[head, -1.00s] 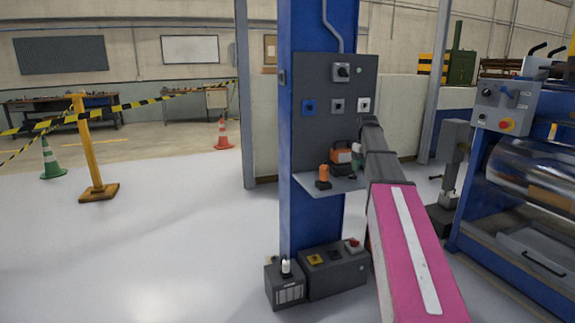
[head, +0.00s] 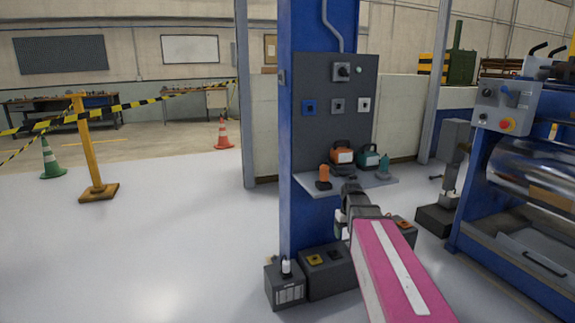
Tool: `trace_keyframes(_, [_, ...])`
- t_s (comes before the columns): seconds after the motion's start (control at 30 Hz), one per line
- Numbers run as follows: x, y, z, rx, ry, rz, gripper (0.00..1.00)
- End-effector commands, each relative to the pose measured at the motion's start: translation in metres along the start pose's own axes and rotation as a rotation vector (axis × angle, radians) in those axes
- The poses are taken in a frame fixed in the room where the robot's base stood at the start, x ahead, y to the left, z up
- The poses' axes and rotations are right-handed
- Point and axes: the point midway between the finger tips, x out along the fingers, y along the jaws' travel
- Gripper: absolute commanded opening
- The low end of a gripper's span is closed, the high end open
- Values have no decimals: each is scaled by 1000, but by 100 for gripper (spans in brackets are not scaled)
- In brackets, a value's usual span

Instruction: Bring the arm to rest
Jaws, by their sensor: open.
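My arm, with a magenta link (head: 395,275) carrying a white stripe, reaches up from the bottom right.
On the shelf stand an orange-and-black item (head: 342,157), a teal item (head: 372,161) and a small orange-topped item (head: 324,176). The blue column (head: 300,215) is close by. A roller machine (head: 500,215) stands right. The floor at left is open.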

Motion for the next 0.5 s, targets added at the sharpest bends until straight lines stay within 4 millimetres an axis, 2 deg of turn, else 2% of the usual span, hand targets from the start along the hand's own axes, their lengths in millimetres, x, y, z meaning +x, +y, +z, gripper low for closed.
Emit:
trace_keyframes(0.03, [17, -12, 26, 16, -5, -1, 73])
trace_keyframes(0.2, [62, -41, 81, 85, -2, 0, 73])
trace_keyframes(0.4, [94, -65, 131, 147, 0, 0, 73])
trace_keyframes(0.5, [102, -70, 144, 166, 1, 0, 73])
